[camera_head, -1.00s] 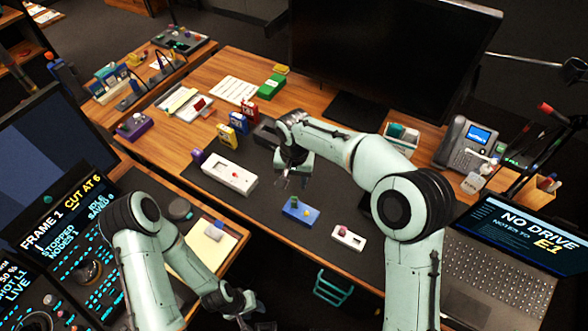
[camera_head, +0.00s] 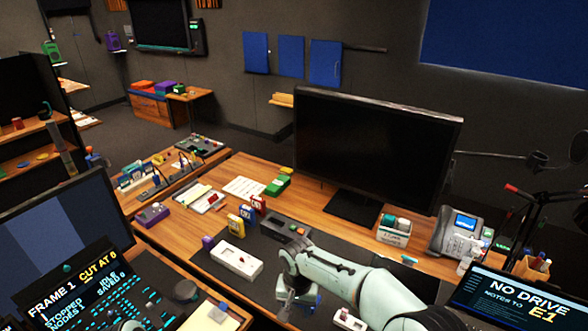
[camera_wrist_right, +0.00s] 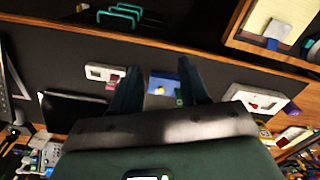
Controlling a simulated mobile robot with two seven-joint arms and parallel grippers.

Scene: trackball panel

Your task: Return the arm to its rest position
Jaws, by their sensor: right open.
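My right arm (camera_head: 345,278) reaches in from the lower right over the dark desk mat. Its gripper (camera_head: 296,303) hangs low near the bottom edge of the head view, with its fingertips hard to make out there. In the right wrist view the two dark fingers of this gripper (camera_wrist_right: 160,66) stand apart with nothing held. A blue panel with a yellow ball (camera_wrist_right: 162,90) shows between and beyond them. Only a small piece of my left arm shows at the bottom edge of the head view, and its gripper is out of frame.
A white panel with a red ball (camera_head: 237,262) lies left of my right gripper. A small white panel (camera_head: 350,320) is to its right. A big monitor (camera_head: 375,150), a phone (camera_head: 460,237) and a laptop (camera_head: 510,300) stand beyond. Bare mat lies around the panels.

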